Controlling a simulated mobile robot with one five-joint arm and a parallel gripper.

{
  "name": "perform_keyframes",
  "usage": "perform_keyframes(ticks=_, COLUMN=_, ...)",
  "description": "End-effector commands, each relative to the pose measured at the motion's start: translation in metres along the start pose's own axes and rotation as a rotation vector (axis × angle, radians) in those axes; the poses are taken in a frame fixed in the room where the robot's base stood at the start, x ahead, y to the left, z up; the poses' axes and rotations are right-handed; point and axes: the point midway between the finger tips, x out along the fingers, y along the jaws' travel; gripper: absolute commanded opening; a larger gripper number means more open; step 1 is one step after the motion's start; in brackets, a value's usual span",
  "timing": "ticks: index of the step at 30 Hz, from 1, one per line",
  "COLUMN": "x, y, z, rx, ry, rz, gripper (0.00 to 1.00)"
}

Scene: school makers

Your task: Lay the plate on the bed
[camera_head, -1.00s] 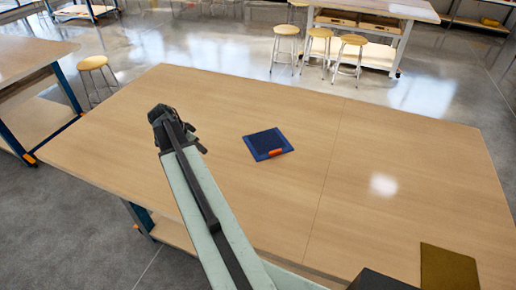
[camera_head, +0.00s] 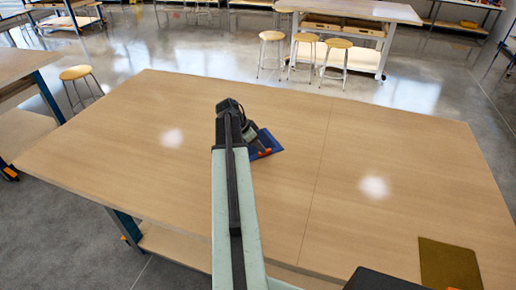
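A flat dark-blue square with an orange tab (camera_head: 269,146), which looks like the plate, lies on the wooden table. My arm and gripper hide its left part. My gripper (camera_head: 246,128) is over or just beside the plate's far left side. Its fingers are dark and seen from behind, so I cannot tell their opening or whether they touch the plate. A flat olive-gold panel (camera_head: 450,264) lies at the table's near right, partly cut by the frame's lower edge. It may be the bed, but I cannot tell for sure.
The wide wooden table (camera_head: 400,150) is otherwise clear, with a seam across it. A black block (camera_head: 380,281) shows at the bottom edge, left of the olive panel. Stools (camera_head: 335,55) and other benches stand beyond on the grey floor.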

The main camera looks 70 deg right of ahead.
Motion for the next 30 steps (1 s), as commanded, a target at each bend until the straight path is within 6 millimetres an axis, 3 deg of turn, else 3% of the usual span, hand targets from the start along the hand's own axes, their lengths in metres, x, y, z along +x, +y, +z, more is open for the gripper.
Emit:
perform_keyframes(ticks=1, x=0.014, y=0.000, z=0.002, rx=0.002, ry=0.000, rz=0.001, gripper=0.40)
perform_keyframes(ticks=6, x=0.044, y=0.000, z=0.001, rx=0.002, ry=-0.001, rz=0.001, gripper=0.40)
perform_keyframes(ticks=14, x=0.044, y=0.001, z=-0.003, rx=0.001, ry=0.000, rz=0.001, gripper=0.40)
perform_keyframes(ticks=18, x=0.044, y=0.001, z=-0.003, rx=0.001, ry=0.000, rz=0.001, gripper=0.01)
perform_keyframes(ticks=30, x=0.042, y=0.001, z=-0.004, rx=0.002, ry=0.000, rz=0.001, gripper=0.00)
